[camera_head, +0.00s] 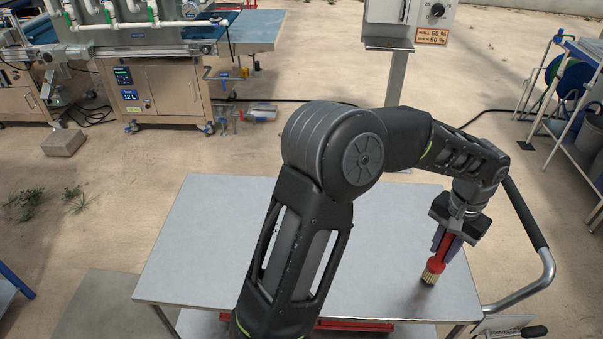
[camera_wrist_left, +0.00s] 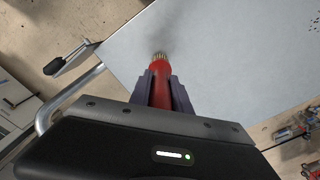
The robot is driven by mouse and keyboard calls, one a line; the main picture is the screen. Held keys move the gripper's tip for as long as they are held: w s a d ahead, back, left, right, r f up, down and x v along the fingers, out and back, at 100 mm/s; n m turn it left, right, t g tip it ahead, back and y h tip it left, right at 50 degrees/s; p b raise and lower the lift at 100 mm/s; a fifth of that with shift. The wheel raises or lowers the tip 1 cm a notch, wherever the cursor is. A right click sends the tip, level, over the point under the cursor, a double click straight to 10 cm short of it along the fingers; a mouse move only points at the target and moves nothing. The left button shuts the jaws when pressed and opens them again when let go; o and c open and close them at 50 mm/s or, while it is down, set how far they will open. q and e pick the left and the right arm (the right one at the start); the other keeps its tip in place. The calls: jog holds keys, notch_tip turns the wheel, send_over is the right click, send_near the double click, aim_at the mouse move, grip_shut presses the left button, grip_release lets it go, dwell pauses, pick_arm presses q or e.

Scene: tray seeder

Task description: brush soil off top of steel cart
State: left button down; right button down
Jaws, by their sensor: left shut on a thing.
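The steel cart's flat grey top (camera_head: 200,240) spans the lower middle of the head view, partly hidden by my left arm. It also fills the upper part of the left wrist view (camera_wrist_left: 240,90). My left gripper (camera_head: 447,238) is shut on the red handle of a brush (camera_head: 434,268) over the cart's right part. The brush's pale bristles point down at the top; I cannot tell whether they touch it. The brush also shows in the left wrist view (camera_wrist_left: 160,80). A faint dark smudge of soil (camera_wrist_left: 184,46) lies near the bristles, with small dark specks farther right. My right gripper is out of view.
The cart's curved push handle (camera_head: 548,268) rises at its right end. A control box on a post (camera_head: 396,85) stands behind the cart. A seeder machine (camera_head: 165,90) stands at the back left, and a blue-edged shelf cart (camera_head: 575,130) at the right. Sandy floor lies between.

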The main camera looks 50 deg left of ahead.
pick_arm(q)
jog(key=s+a+r+n+p, duration=0.1)
jog(key=s+a+r+n, duration=0.1)
jog(key=s+a+n, duration=0.3)
jog(key=s+a+r+n+p, duration=0.2)
jog(key=s+a+n, duration=0.2)
jog(key=a+n, duration=0.9)
jog(key=s+a+r+n+p, duration=0.2)
jog(key=s+a+n, duration=0.3)
jog(key=a+n, duration=0.4)
jog(key=a+r, duration=0.1)
jog(key=a, duration=0.4)
jog(key=shift+s+a, duration=0.3)
jog(key=shift+a, duration=0.1)
jog(key=shift+f, duration=0.1)
